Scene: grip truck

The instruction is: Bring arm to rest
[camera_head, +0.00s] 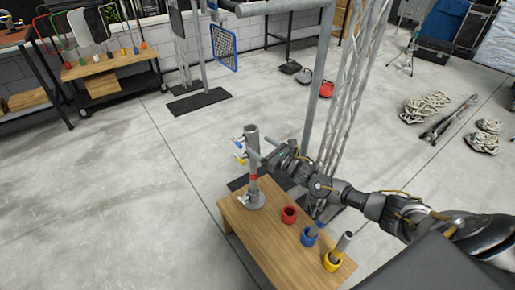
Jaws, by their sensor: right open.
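My right arm comes in from the right, and my right gripper (265,160) is open beside the upright grey post (253,180). Whether the fingers touch the post is too small to tell. The post stands on a round base on the wooden table (264,239). It carries a red band and small blue and yellow-tipped fittings (239,148) on its left side. My left gripper is not in view.
A metal truss (352,95) rises close behind my right arm. Open concrete floor (110,190) lies left.

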